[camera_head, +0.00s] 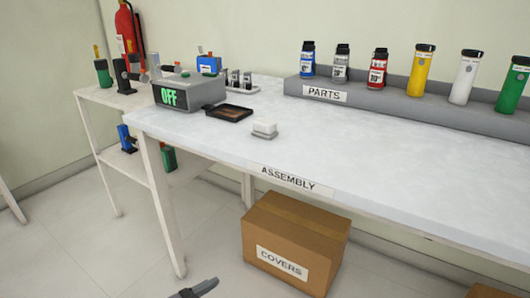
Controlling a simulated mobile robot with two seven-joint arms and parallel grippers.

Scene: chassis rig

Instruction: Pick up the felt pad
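A small white block (265,125) sits on a thin grey piece (263,134) near the front edge of the white assembly table (350,155). I cannot tell for sure whether either of these is the felt pad. My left gripper (195,289) shows only in part at the bottom edge, low in front of the table and well apart from these things; its opening cannot be made out.
A dark tray (229,113) and a grey box (189,92) reading OFF stand left of the block. A grey parts rack (420,107) with several bottles runs along the back. A covers carton (296,241) is on the floor below. The table's front right is clear.

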